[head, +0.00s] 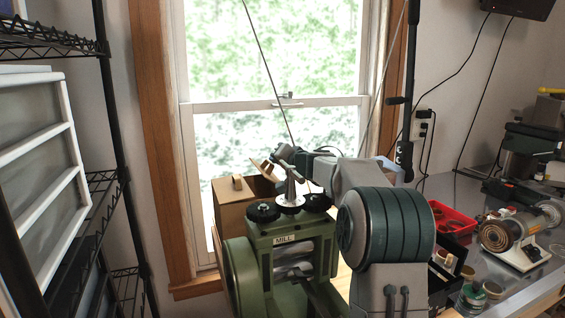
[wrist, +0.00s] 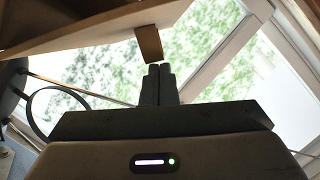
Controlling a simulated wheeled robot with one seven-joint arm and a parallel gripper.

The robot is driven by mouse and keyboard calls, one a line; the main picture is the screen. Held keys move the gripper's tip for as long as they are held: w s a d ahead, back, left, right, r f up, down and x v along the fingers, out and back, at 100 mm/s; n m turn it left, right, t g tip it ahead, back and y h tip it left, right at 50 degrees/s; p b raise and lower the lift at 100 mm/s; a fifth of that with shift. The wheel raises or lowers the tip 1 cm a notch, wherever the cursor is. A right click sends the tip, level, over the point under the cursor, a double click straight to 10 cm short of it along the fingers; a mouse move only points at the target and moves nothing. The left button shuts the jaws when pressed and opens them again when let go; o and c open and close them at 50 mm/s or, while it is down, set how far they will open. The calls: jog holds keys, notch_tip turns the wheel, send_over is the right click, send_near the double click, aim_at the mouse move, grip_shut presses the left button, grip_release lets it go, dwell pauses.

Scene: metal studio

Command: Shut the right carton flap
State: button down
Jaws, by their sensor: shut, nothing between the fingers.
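The brown carton (head: 230,212) stands by the window in the head view, partly hidden behind the green mill. Its left top side looks flat, with a small tab (head: 237,183) on it. The right flap (head: 263,168) is raised and tilted, with a dark opening below it. In the wrist view a large tan panel (wrist: 95,32), apparently this flap, spans the upper left, with a small brown tab (wrist: 150,43) at its edge. My gripper (wrist: 159,68) is shut and empty, its fingertips just below that tab; contact cannot be told. In the head view my gripper is hard to make out.
A green mill (head: 290,240) stands in front of the carton and hides part of it. A red bin (head: 450,222) and a grinder (head: 515,238) stand on the metal bench at right. A wire shelf (head: 100,190) is at left. The window (head: 275,60) is behind.

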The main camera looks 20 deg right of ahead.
jog(key=shift+d, duration=0.1)
jog(key=s+d+r+m+y+p, duration=0.15)
jog(key=s+d+m+p, duration=0.25)
jog(key=s+d+p, duration=0.65)
jog(key=shift+t, duration=0.4)
jog(key=w+a+p, duration=0.2)
jog(key=w+a, duration=0.1)
jog(key=w+a+f+p, duration=0.1)
jog(key=w+a+p, duration=0.1)
jog(key=w, duration=0.2)
jog(key=w+a+p, duration=0.3)
jog(key=shift+w+a+f, duration=0.3)
jog(key=shift+w+f, duration=0.05)
jog(key=shift+f, duration=0.05)
jog(key=shift+a+f, duration=0.3)
jog(key=shift+a, duration=0.25)
